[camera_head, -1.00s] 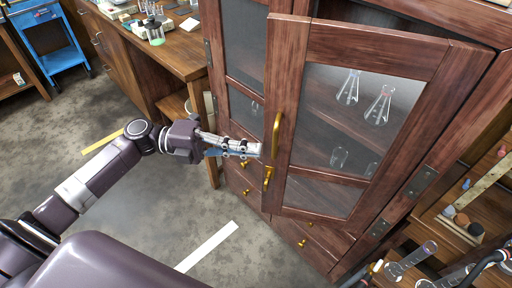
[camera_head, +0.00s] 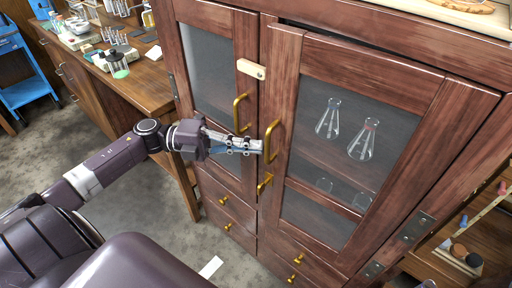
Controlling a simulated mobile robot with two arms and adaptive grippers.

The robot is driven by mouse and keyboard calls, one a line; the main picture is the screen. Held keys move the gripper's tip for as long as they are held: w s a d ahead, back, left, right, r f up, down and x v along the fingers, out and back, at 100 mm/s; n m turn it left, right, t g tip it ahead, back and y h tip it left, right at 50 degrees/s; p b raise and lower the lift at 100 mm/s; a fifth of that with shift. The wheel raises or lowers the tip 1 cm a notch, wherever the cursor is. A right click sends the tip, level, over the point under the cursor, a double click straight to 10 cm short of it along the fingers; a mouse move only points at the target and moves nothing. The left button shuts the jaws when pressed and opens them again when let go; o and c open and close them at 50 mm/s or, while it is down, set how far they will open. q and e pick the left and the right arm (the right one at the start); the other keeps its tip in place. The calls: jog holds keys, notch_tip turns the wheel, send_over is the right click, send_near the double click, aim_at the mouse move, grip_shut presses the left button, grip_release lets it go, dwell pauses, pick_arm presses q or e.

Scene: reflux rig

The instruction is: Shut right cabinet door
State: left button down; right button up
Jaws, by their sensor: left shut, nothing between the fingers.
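The right cabinet door (camera_head: 287,75) is a brown wooden frame with a glass pane, hinged on its right side. It stands nearly flush with the cabinet front, with a thin dark gap along its top edge. Its brass handle (camera_head: 270,140) is on the left stile. My left gripper (camera_head: 261,146) is shut and empty, its fingertips at the door's left edge beside the handle. I cannot tell whether they touch. The left cabinet door (camera_head: 247,45) looks closed, with its own brass handle (camera_head: 240,113). My right gripper is out of view.
A small pale wooden latch (camera_head: 250,68) sits near the top of the left door. Glass flasks (camera_head: 363,140) show behind the right door's pane. Drawers (camera_head: 228,210) are below. A wooden bench (camera_head: 150,85) with lab items stands at the left, and a shelf with tools at the lower right.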

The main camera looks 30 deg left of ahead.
pick_arm(q)
jog(key=shift+s, duration=0.1)
dwell(0.3)
jog(key=v, duration=1.1)
jog(key=s+d+n+t+p, duration=0.1)
jog(key=s+d+t+p, duration=0.15)
jog(key=p, duration=0.45)
jog(key=n+t+y+p, duration=0.1)
jog(key=n+t+y, duration=0.1)
jog(key=y, duration=0.1)
send_near(273, 155)
jog(key=d, duration=0.4)
jog(key=shift+w+d+f+n+b, duration=0.1)
jog(key=shift+w+n+b, duration=0.05)
jog(key=shift+w+b, duration=0.7)
jog(key=shift+w+d+f+n+b, duration=0.1)
jog(key=shift+w+n+b, duration=0.05)
jog(key=shift+w+b, duration=0.7)
jog(key=shift+w, duration=0.25)
